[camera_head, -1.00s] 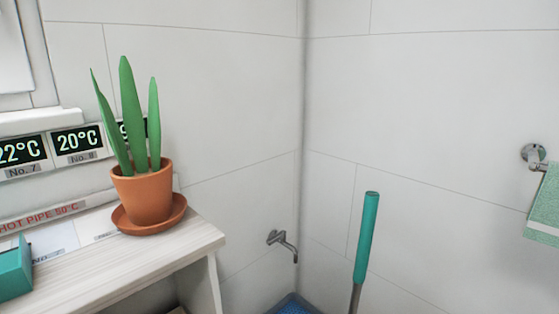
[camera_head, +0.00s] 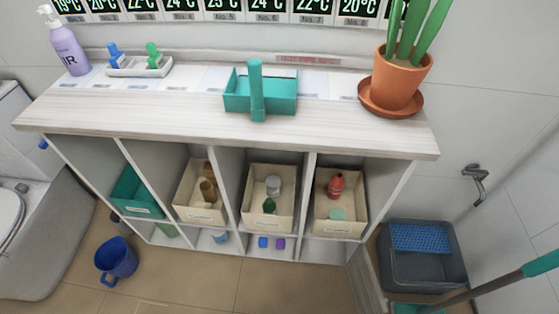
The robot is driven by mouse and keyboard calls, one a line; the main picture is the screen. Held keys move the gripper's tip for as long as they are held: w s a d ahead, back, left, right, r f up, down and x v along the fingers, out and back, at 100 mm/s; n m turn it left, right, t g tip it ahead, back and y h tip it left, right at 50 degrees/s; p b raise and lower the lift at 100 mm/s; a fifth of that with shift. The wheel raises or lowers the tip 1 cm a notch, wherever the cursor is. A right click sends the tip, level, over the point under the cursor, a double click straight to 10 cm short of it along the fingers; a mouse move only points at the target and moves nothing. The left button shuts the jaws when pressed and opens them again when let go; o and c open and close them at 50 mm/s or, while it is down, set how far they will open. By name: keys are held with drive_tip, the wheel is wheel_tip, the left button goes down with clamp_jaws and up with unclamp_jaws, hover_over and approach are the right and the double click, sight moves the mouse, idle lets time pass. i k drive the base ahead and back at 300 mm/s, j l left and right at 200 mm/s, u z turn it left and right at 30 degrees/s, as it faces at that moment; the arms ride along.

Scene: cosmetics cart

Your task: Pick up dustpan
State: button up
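A teal dustpan (camera_head: 284,93) sits on top of the white shelf unit (camera_head: 190,125), a little right of the middle of its top. It looks like a shallow open tray. Its thick handle stands up at the front, towards me. My gripper is not in view.
A potted plant (camera_head: 400,75) stands on the shelf top to the right, and a purple pump bottle (camera_head: 68,45) at the far left. A white holder (camera_head: 138,68) lies between bottle and dustpan. A teal-handled pole (camera_head: 510,278) leans at the lower right. A blue bucket (camera_head: 117,258) is on the floor.

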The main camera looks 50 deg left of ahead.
sight(256, 93)
drive_tip(key=u, duration=1.6)
